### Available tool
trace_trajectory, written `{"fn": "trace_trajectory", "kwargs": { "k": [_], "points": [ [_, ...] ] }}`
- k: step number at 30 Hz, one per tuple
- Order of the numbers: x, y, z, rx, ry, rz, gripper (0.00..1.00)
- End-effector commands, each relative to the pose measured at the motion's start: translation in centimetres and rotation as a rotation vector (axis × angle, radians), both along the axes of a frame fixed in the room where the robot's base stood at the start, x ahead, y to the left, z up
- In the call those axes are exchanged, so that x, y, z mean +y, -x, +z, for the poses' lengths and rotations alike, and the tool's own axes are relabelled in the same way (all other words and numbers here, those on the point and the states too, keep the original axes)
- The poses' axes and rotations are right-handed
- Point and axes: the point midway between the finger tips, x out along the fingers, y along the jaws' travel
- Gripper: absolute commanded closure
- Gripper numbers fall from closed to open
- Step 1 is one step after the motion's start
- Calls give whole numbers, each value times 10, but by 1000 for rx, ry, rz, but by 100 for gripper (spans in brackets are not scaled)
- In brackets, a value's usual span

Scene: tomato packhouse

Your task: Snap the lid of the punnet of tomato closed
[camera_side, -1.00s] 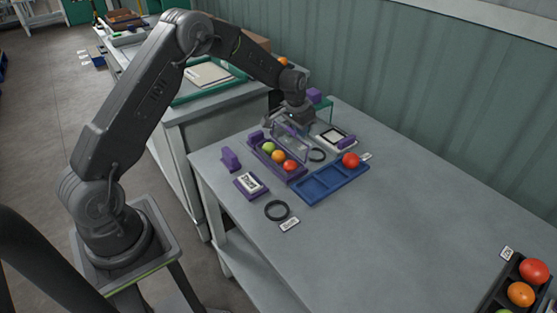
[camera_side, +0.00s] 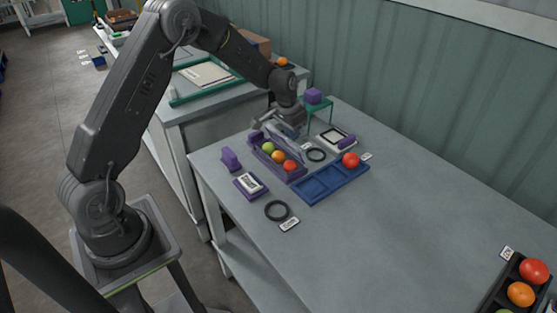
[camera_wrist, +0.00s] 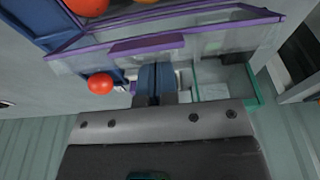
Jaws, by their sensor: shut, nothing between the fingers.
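The punnet (camera_side: 292,178) is a purple tray on the table with a green, an orange and a red tomato in a row. Its clear lid (camera_side: 290,144) stands along the far long side, tilted partway over the tomatoes and not flat on the tray. My gripper (camera_side: 284,129) is behind the lid, fingers shut and empty. In the wrist view the blue fingertips of my gripper (camera_wrist: 155,72) are close against the lid's purple-edged panel (camera_wrist: 205,40), near its purple tab (camera_wrist: 146,44). I cannot tell whether they touch it.
A blue tray (camera_side: 325,183) with a red tomato (camera_side: 351,160) at its far end stands right of the punnet. Black rings, a purple-based card (camera_side: 251,185), a purple block (camera_side: 231,159) and a green stand (camera_side: 319,108) lie around. The table's right middle is clear.

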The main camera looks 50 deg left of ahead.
Motion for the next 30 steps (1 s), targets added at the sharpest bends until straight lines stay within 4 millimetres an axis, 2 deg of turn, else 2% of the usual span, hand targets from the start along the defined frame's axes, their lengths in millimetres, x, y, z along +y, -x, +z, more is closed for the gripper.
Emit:
{"fn": "trace_trajectory", "kwargs": {
  "k": [16,30],
  "points": [
    [0,1,2,-1,0,0,100],
    [0,0,45,-2,-1,1,100]
  ]
}}
